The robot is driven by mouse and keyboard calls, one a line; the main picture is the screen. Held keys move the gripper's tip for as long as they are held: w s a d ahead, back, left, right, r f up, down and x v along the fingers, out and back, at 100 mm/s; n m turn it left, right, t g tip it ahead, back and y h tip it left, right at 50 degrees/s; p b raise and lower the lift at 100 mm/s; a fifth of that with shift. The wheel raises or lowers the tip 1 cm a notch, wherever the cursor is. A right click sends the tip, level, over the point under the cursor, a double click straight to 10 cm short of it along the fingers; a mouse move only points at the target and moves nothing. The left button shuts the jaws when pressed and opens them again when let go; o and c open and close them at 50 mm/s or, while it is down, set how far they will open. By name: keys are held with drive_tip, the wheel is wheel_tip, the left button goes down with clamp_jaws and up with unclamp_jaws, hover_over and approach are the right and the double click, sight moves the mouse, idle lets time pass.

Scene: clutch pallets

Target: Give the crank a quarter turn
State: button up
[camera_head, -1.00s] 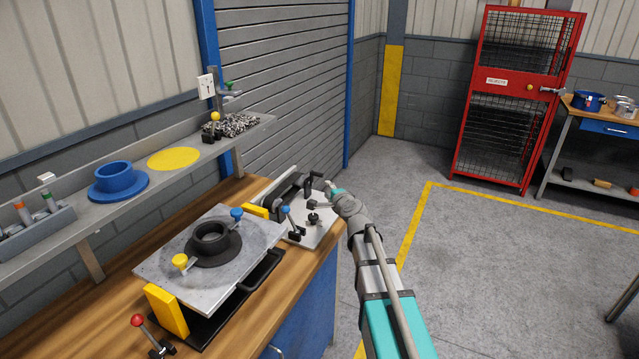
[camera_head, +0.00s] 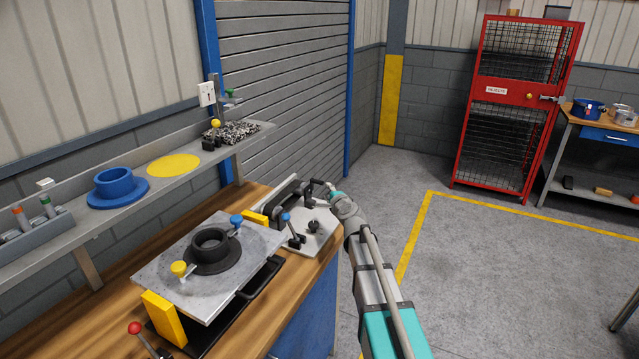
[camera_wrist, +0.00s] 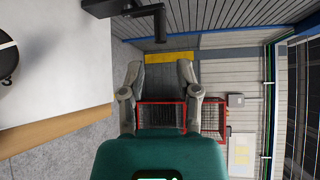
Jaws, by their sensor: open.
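The crank (camera_head: 308,194) is a black arm with a bent handle. It stands on a light metal plate (camera_head: 322,238) at the far end of the wooden bench. In the wrist view the crank (camera_wrist: 135,8) is at the top edge, its handle pointing down toward my fingers; part of it is cut off. My gripper (camera_head: 319,184) is right beside the crank at the bench's right edge. In the wrist view my gripper (camera_wrist: 160,76) has its two grey fingers apart with nothing between them. The crank handle lies beyond the fingertips, with a gap.
A blue-knobbed lever (camera_head: 290,232) and a dark knob (camera_head: 314,227) stand on the same plate. A nearer plate (camera_head: 185,285) carries a black ring (camera_head: 212,256) and yellow and blue clamps. A shelf (camera_head: 130,215) runs along the wall. The floor right of the bench is clear.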

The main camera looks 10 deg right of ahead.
sight(321, 184)
drive_tip(key=b+x, duration=0.1)
drive_tip(key=x, duration=0.9)
drive_tip(key=shift+w, duration=0.35)
